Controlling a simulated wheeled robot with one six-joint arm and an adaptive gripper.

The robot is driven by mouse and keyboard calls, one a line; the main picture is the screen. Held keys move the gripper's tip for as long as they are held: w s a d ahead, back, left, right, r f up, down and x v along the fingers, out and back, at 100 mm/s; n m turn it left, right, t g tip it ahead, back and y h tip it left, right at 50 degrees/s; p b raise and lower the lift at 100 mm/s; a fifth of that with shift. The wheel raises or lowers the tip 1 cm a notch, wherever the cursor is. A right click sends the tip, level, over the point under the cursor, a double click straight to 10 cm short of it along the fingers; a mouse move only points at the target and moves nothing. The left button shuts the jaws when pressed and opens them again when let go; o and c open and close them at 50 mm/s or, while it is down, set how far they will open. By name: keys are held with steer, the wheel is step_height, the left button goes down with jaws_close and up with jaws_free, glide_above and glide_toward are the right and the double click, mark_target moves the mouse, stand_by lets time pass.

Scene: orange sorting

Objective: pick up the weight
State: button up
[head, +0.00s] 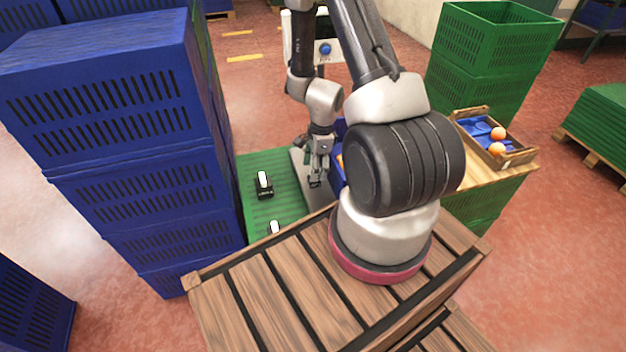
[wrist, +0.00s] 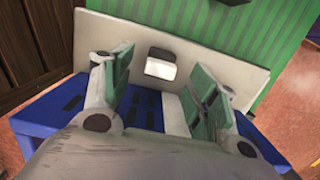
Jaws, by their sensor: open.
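My gripper (head: 315,180) points down over a pale grey board beside the green surface. In the wrist view its two fingers (wrist: 160,92) are spread apart with nothing held between them. A small white-topped block with a dark edge (wrist: 160,64), which looks like the weight, sits against the pale board (wrist: 225,78), beyond the fingertips and between them in the picture. I cannot make it out clearly in the head view. A black object with a white top (head: 264,184) stands on the green surface (head: 284,160), left of my gripper. I cannot tell its kind.
Another white-topped object (head: 274,227) is partly hidden by the wooden crate top (head: 265,285). A blue crate (wrist: 65,110) lies under the fingers. Tall blue crates (head: 130,130) stand at left. A wooden tray (head: 520,157) with oranges (head: 497,148) is at right.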

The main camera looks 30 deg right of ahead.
step_height(320, 180, down, 4)
steer(key=shift+w+a+r, duration=0.1)
steer(key=shift+a+r, duration=0.05)
steer(key=shift+c, duration=0.4)
steer(key=c, duration=1.2)
steer(key=shift+o, duration=0.2)
